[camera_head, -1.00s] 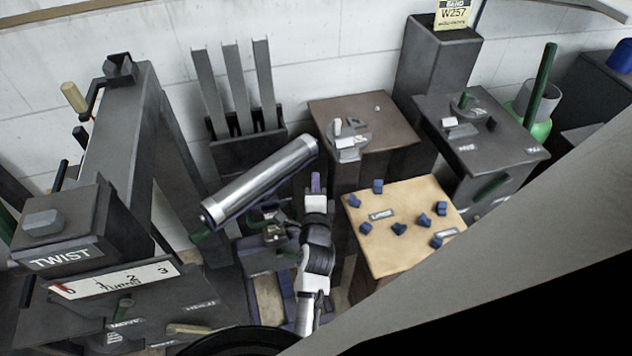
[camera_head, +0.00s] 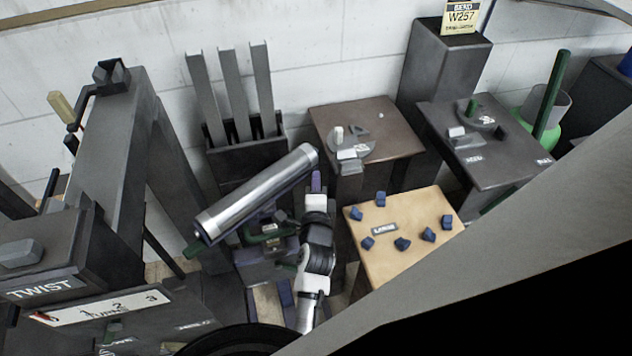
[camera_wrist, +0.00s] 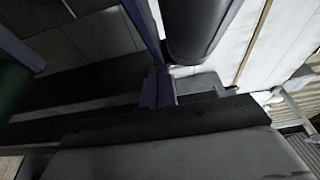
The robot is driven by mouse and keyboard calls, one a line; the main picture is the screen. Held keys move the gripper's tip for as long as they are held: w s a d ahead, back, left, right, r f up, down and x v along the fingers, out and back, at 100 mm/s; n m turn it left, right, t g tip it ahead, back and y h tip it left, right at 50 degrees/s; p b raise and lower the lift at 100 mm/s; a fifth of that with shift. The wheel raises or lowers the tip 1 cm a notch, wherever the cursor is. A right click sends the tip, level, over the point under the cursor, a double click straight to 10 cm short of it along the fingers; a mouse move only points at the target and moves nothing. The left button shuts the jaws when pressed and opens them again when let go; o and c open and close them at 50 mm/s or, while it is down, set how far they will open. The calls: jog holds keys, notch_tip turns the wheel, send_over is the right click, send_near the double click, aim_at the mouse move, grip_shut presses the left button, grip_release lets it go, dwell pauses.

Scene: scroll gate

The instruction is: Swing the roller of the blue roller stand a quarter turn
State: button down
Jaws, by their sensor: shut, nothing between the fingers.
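The blue roller stand (camera_head: 262,268) is low in the middle of the head view, partly hidden by my arm. In the wrist view, the shut fingertips (camera_wrist: 157,88) are beside and just below the dark rounded roller end (camera_wrist: 198,32). I cannot tell if they touch it.
A tan table (camera_head: 400,215) with several blue knobs stands to the right. A brown table (camera_head: 385,125) and a dark station (camera_head: 490,150) stand behind. A rack with upright bars (camera_head: 240,130) is behind the roller. The TWIST machine (camera_head: 45,265) is at the left.

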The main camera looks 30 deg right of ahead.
jog(key=w+y+b, duration=0.1)
jog(key=b, duration=0.1)
jog(key=w+n+t+y+b, duration=0.1)
jog(key=w+b, duration=0.1)
jog(key=b, duration=0.1)
jog(key=shift+w+f+n, duration=0.15)
jog(key=shift+w+n, duration=0.15)
jog(key=w+n+t+y+b, duration=0.1)
jog(key=w+y+b, duration=0.1)
jog(key=shift+a+f+n+y, duration=0.1)
jog(key=shift+n+y, duration=0.2)
jog(key=shift+w+a+r+n+t+y+b, duration=0.15)
jog(key=shift+w+a+n+y+b, duration=0.25)
jog(key=shift+w+n+y+b, duration=0.6)
jog(key=shift+w+a+r+n+t+y+b, duration=0.1)
jog(key=shift+w+a+n+t+y+b, duration=0.2)
jog(key=shift+w+n+y+b, duration=0.55)
jog(key=shift+s+m+y, duration=0.2)
jog(key=shift+m+y, duration=0.15)
jog(key=shift+y, duration=0.1)
